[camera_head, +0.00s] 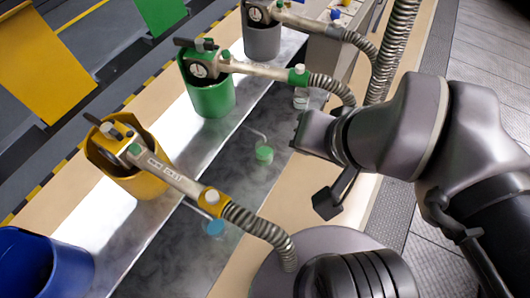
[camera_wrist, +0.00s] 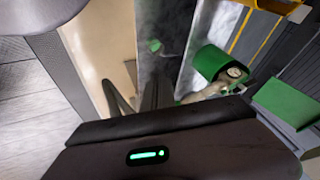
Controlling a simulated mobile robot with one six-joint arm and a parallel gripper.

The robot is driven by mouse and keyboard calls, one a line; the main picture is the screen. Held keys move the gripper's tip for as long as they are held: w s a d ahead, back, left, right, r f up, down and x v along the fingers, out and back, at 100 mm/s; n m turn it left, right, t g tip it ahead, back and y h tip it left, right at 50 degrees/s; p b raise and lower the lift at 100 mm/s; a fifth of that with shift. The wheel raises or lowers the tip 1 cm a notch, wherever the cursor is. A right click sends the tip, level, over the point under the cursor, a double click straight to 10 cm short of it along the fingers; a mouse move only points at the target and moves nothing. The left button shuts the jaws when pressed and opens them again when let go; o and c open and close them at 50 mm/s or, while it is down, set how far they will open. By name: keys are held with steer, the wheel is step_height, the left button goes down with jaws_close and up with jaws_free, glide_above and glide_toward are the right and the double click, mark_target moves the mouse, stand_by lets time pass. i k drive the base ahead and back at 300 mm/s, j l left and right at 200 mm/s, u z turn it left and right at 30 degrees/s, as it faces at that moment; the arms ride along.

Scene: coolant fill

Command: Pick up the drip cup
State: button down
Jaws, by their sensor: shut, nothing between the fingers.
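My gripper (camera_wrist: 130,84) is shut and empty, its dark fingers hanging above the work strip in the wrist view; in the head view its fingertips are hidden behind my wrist. I cannot tell for certain which item is the drip cup. A small clear cup-like vessel (camera_head: 301,98) stands on the dark strip beyond my wrist, partly hidden by a hose. A small green-topped item with a bent thin tube (camera_head: 264,154) is on the strip left of my wrist; it also shows in the wrist view (camera_wrist: 154,46), apart from my fingers. A similar blue-topped item (camera_head: 215,228) sits nearer.
Nozzles with ribbed hoses rest in a yellow holder (camera_head: 150,178), a green holder (camera_head: 212,99) and a grey holder (camera_head: 262,42). A blue bin (camera_head: 45,265) stands at lower left. The yellow-collared hose (camera_head: 255,226) crosses the strip. Bare strip (camera_head: 180,255) lies in the foreground.

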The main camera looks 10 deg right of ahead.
mark_target(264, 151)
steer(key=j+z, duration=0.2)
steer(key=z, duration=0.25)
steer(key=j+z, duration=0.15)
steer(key=z, duration=0.35)
steer(key=k+j+z, duration=0.1)
steer(key=z, duration=0.35)
steer(key=j, duration=0.1)
